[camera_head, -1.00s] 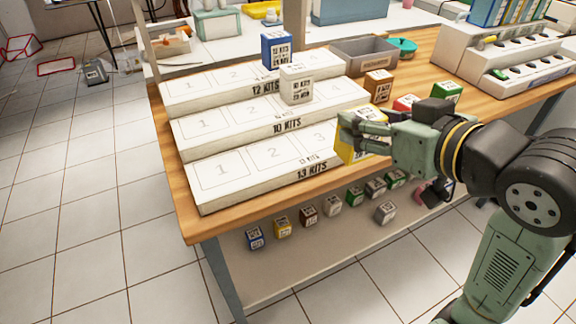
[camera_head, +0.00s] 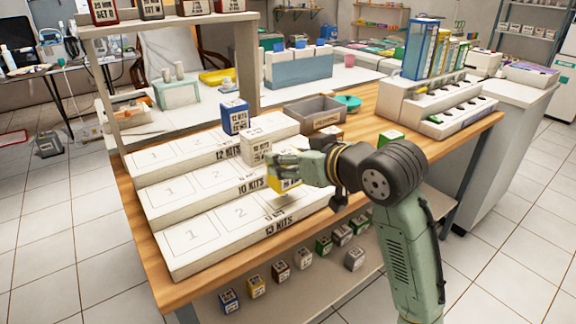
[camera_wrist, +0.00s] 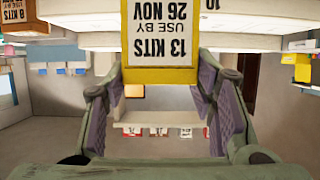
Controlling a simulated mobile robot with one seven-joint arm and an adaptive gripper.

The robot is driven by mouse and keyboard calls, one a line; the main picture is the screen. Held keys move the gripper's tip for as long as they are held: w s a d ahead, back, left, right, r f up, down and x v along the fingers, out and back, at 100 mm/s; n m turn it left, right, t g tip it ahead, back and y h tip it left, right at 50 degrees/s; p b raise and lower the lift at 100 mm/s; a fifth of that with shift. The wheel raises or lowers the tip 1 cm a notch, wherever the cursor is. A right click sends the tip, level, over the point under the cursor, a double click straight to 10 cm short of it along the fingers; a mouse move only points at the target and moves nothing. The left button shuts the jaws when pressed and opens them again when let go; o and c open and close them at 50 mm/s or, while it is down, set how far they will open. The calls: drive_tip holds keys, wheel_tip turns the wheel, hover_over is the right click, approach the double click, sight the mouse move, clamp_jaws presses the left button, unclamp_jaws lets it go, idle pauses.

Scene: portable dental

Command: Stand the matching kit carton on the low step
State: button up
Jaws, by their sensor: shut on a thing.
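My gripper (camera_head: 292,166) is shut on a yellow carton (camera_head: 284,184). In the wrist view the carton (camera_wrist: 160,75) hangs between the two fingers, and its white label reads 13 KITS, USE BY 26 NOV, upside down in that picture. The low step (camera_head: 205,264) is the front one of three white steps, marked 13 KITS, with numbered squares on top. In the head view the carton appears over the right part of the low step, near its third place; whether it touches is unclear. My gripper hides part of the carton.
The middle step (camera_head: 165,206), marked 10 KITS, bears a white carton (camera_head: 254,149) just behind my gripper. The back step (camera_head: 150,173), marked 12 KITS, bears a blue carton (camera_head: 235,117). A grey bin (camera_head: 312,113) stands behind right. Several small cartons sit on the shelf below.

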drive_tip(key=shift+w+a, duration=0.2)
drive_tip(key=shift+w, duration=0.6)
drive_tip(key=shift+f, duration=1.8)
drive_tip(key=shift+f, duration=0.2)
drive_tip(key=o, duration=1.1)
drive_tip(key=shift+o, duration=0.2)
